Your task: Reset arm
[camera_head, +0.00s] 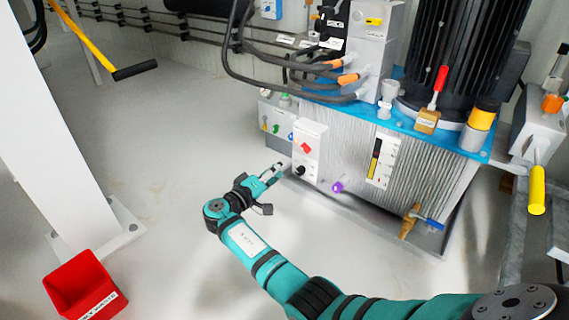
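My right arm, teal and black, comes in from the lower right and reaches left over the pale floor. Its gripper (275,176) is in front of the left end of the pump unit (340,150), near the white panel with a red square (307,150). The two fingers look slightly apart, with nothing seen between them. The gripper is small here, and whether it touches the panel is hard to judge. My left gripper is not in view.
A red-handled valve (438,85) and a yellow handle (537,190) are at the right. A purple knob (338,187) and a blue-handled tap (428,223) stick out low on the unit. A white post (55,140) and red bin (82,285) stand left. Floor between is clear.

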